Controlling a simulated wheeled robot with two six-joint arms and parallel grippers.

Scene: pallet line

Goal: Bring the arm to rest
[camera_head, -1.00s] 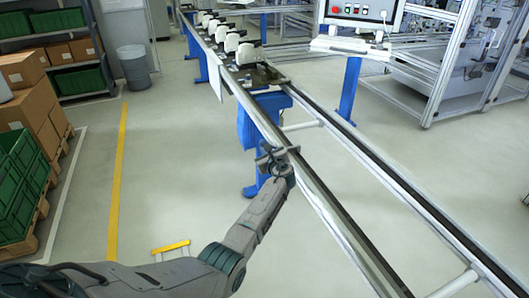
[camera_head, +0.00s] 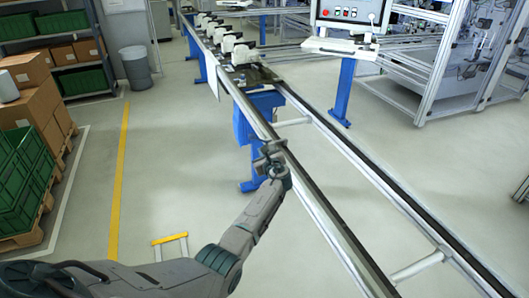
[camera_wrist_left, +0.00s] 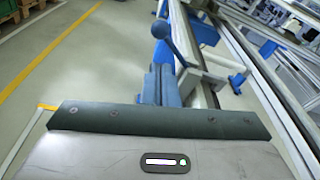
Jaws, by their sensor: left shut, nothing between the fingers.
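My left arm comes in from the lower left in the head view. Its gripper (camera_head: 268,153) is shut and empty, in front of the near rail of the pallet line (camera_head: 318,205) as seen from the head. I cannot tell the exact gap between gripper and rail. In the left wrist view a grey housing with a dark edge fills the lower part, and the fingertips cannot be made out. My right gripper is not in view.
White parts on pallets (camera_head: 232,43) stand at the line's far end. A control panel (camera_head: 352,12) is at the top right. Green crates (camera_head: 22,185) and cartons are stacked at the left. A grey bin (camera_head: 135,67) stands behind.

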